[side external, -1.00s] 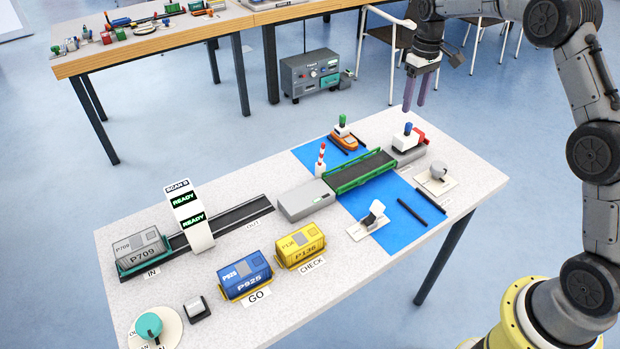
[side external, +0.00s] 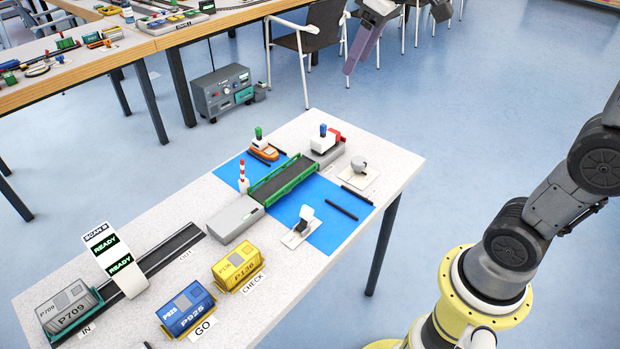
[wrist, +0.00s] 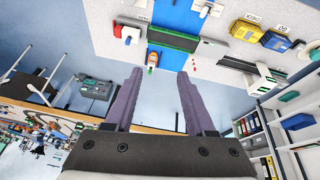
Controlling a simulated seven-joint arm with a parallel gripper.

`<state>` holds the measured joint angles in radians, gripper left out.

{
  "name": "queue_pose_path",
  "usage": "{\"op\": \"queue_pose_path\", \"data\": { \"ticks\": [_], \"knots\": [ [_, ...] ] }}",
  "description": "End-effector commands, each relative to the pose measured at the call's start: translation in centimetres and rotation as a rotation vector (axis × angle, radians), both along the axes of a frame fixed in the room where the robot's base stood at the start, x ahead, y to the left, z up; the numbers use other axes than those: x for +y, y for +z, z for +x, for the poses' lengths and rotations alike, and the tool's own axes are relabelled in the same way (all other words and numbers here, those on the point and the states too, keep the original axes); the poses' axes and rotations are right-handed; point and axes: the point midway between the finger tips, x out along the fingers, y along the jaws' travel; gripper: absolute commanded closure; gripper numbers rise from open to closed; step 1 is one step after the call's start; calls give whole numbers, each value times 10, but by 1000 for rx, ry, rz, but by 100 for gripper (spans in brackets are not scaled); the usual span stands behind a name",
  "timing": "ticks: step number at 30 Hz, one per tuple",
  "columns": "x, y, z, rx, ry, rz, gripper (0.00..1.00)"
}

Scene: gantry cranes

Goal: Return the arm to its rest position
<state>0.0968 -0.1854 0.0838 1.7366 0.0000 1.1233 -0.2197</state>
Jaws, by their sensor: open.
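My gripper (side external: 369,38) is at the top of the side view, raised well above and beyond the table's far right corner, with nothing between its fingers. In the wrist view my gripper (wrist: 158,98) shows two purple fingers wide apart and empty. The table (side external: 135,205) bears a grey container P709 (side external: 66,310) at IN, a blue container P925 (side external: 188,308) at GO and a yellow container P136 (side external: 238,266) at CHECK. The rest of my arm runs out of the side view at the top right.
A white scanner arch (side external: 115,260) reads READY. A chair (side external: 310,45) and a grey cabinet (side external: 222,92) stand behind.

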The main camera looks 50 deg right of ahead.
Motion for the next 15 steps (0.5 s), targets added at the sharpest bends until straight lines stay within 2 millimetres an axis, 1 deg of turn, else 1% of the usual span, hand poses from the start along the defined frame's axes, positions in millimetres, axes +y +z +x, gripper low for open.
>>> {"op": "queue_pose_path", "data": {
  "ticks": [1, 5, 7, 9, 12, 15],
  "knots": [
    [7, 3, -24, -27, 4, 2, 45],
    [20, -3, -76, -79, 5, 13, 45],
    [26, -13, -103, -104, 2, 21, 45],
    [30, -27, -129, -124, -4, 32, 45],
    [33, -53, -159, -139, -20, 48, 45],
    [34, -77, -178, -133, -43, 62, 45]
  ]
}}
